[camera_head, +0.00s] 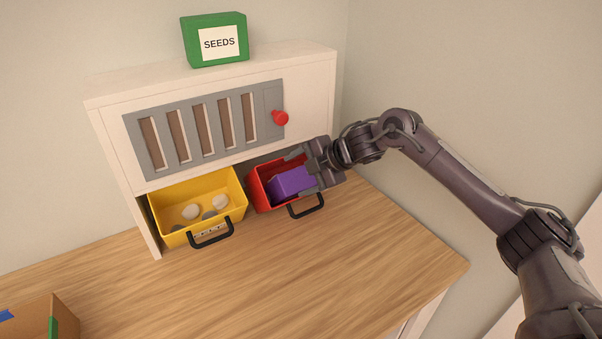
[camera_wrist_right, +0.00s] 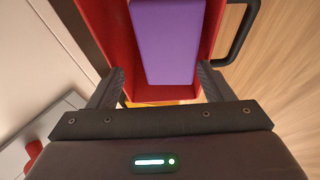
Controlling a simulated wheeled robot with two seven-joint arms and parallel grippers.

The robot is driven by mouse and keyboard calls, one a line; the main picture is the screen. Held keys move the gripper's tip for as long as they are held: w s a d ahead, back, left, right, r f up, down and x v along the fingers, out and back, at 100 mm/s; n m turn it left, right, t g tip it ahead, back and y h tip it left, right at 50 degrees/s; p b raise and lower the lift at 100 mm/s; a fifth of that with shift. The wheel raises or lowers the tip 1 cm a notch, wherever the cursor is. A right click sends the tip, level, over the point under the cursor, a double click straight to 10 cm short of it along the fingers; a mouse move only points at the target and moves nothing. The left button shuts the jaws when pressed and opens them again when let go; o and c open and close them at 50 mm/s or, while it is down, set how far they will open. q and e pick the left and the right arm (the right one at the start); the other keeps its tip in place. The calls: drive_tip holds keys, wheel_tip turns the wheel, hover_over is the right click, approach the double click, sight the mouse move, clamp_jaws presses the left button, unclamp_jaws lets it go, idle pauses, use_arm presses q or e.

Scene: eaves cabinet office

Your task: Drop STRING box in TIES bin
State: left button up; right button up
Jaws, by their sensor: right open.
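A purple box (camera_head: 290,182) lies in the red bin (camera_head: 263,196) at the right under the cabinet. No lettering shows on the purple box or the red bin, so I cannot tell whether they are STRING and TIES. My right gripper (camera_head: 300,171) is open at the red bin's right side, by the box. In the right wrist view the purple box (camera_wrist_right: 167,42) lies ahead of the spread fingers (camera_wrist_right: 160,78), inside the red bin (camera_wrist_right: 207,82). The gripper hides part of the bin in the head view. My left gripper is out of view.
A yellow bin (camera_head: 163,212) with several stones stands left of the red one; its label is partly hidden by its handle. The white cabinet (camera_head: 305,72) has a red knob (camera_head: 280,118) and carries a green SEEDS box (camera_head: 216,40).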

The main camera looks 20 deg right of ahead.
drive_tip(key=shift+s, duration=0.1)
drive_tip(key=shift+s+d+r, duration=0.1)
drive_tip(key=shift+d+r, duration=0.2)
drive_tip(key=b+v, duration=0.2)
drive_tip(key=v, duration=0.4)
drive_tip(key=shift+s+r, duration=0.3)
drive_tip(key=shift+d, duration=0.15)
